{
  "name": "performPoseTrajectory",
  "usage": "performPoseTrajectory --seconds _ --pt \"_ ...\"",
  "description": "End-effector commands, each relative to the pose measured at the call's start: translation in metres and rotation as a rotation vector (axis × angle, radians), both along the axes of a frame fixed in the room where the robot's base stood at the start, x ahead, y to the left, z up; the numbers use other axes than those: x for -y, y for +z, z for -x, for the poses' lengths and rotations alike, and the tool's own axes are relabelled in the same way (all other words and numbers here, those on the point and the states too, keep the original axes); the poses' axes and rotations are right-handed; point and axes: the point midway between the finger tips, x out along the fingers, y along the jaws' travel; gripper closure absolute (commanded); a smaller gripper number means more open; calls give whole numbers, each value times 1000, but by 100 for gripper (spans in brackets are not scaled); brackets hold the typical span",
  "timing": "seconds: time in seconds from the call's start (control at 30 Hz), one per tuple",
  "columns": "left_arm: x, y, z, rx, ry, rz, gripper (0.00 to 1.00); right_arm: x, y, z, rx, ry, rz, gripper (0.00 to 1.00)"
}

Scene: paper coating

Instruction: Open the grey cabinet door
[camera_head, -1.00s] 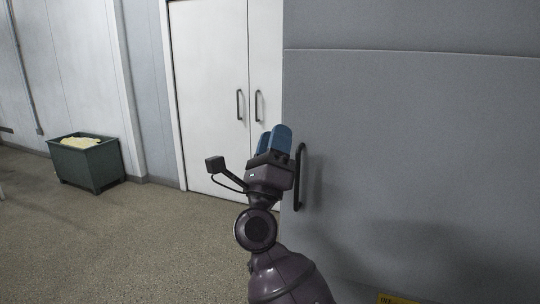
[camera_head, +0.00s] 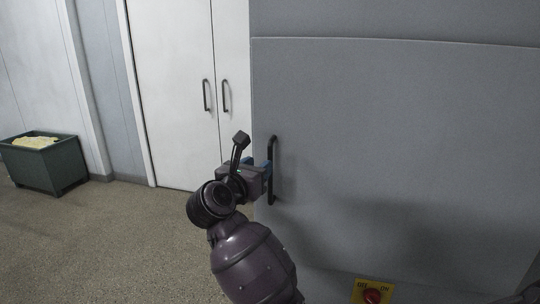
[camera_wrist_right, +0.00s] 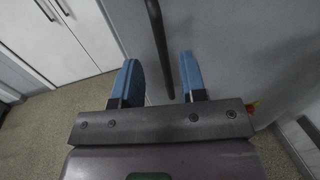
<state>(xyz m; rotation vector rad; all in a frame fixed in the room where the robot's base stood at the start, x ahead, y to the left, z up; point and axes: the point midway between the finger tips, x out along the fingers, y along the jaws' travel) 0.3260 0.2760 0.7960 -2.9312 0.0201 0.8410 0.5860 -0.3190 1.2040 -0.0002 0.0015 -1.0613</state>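The grey cabinet door (camera_head: 390,150) fills the right of the head view and looks shut. Its black vertical bar handle (camera_head: 273,185) is near the door's left edge. My right gripper (camera_head: 262,164) is at the handle's mid-height, with its blue fingers partly hidden behind its body and the handle. In the right wrist view the right gripper (camera_wrist_right: 161,82) is open. The handle (camera_wrist_right: 156,32) runs down between the two blue fingers, apart from both. My left gripper is not in view.
White double doors (camera_head: 190,90) with two dark handles stand behind on the left. A green bin (camera_head: 50,165) with pale contents stands at the far left. A yellow plate with a red switch (camera_head: 372,293) is below the grey door. The floor (camera_head: 110,240) on the left is clear.

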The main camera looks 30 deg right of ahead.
Motion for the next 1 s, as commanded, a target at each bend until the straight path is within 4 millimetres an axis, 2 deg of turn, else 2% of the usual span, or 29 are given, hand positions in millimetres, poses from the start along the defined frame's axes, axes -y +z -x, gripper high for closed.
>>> performPoseTrajectory --seconds 0.2,0.4,0.6,0.87,1.0 --pt "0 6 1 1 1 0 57 34 2 -18 -1 -2 4 61" --pt "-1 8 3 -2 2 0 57 54 1 -30 -1 0 4 61" --pt "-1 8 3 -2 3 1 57 61 1 -34 -1 0 3 61" --pt "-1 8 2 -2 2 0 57 62 0 -35 0 1 1 61" --pt "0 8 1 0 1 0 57 62 0 -35 0 0 1 83"
